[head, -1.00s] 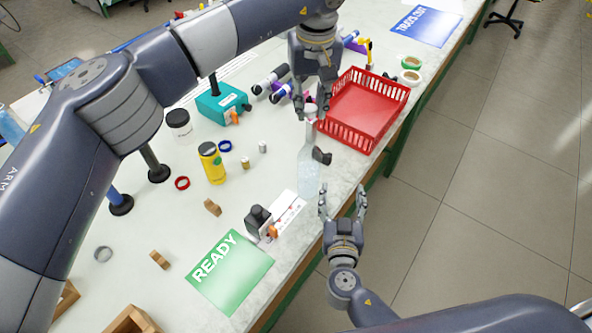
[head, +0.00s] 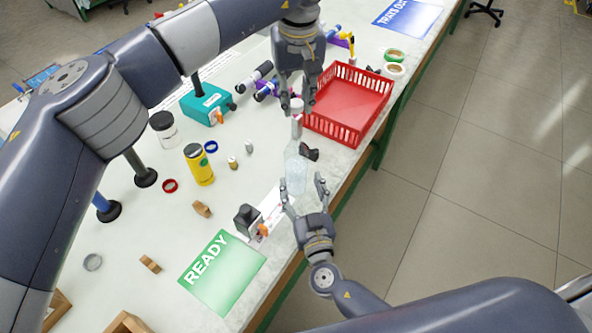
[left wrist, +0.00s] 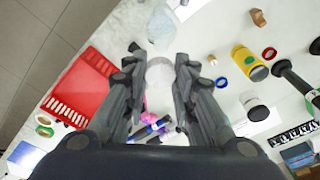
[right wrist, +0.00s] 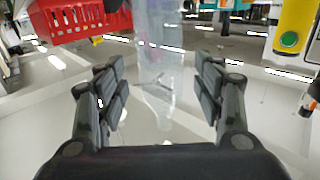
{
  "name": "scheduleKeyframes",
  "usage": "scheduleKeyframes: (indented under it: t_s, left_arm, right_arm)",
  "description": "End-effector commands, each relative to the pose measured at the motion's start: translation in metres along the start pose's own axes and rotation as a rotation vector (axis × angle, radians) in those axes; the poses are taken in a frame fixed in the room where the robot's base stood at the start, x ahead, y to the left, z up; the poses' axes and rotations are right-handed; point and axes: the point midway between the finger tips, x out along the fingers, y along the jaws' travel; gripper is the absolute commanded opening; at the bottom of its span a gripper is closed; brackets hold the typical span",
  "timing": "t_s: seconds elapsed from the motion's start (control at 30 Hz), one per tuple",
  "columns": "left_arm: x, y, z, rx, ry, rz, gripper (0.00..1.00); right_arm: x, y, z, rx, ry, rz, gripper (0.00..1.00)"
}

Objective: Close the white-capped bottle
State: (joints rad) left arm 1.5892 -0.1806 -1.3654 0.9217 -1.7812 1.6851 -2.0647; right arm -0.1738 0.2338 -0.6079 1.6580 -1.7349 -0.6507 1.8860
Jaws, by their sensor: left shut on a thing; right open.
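The clear bottle (head: 296,172) stands upright near the table's front edge; its see-through body also shows in the left wrist view (left wrist: 161,27) and right wrist view (right wrist: 155,60). My left gripper (head: 297,108) is above the bottle, pointing down, shut on the white cap (head: 297,104). The cap shows as a pale disc between the fingers in the left wrist view (left wrist: 160,72). My right gripper (head: 304,190) is open at the bottle's lower body, with a finger on either side.
A black-topped item (head: 247,218) and the green READY mat (head: 222,272) lie front left. A yellow jar (head: 199,165) stands further left.

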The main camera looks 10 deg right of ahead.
Motion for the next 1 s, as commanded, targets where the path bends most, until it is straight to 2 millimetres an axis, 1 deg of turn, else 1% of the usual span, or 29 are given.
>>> scheduleKeyframes:
  t_s: [0.3,0.4,0.53,0.7,1.0]
  left_arm:
    - [0.000,0.000,0.000,0.000,0.000,0.000,0.18]
    - [0.000,0.000,0.000,0.000,0.000,0.000,0.18]
    - [0.000,0.000,0.000,0.000,0.000,0.000,0.18]
    - [0.000,0.000,0.000,0.000,0.000,0.000,0.18]
    - [0.000,0.000,0.000,0.000,0.000,0.000,0.18]
  right_arm:
    - [0.059,0.000,-0.001,0.001,0.002,0.002,0.62]
    - [0.076,0.000,-0.001,0.000,0.001,0.002,0.62]
    - [0.095,0.000,-0.001,0.000,0.001,0.001,0.62]
    - [0.108,0.000,0.000,0.001,0.000,0.002,0.62]
    - [0.111,0.000,0.000,0.001,0.000,0.001,0.62]
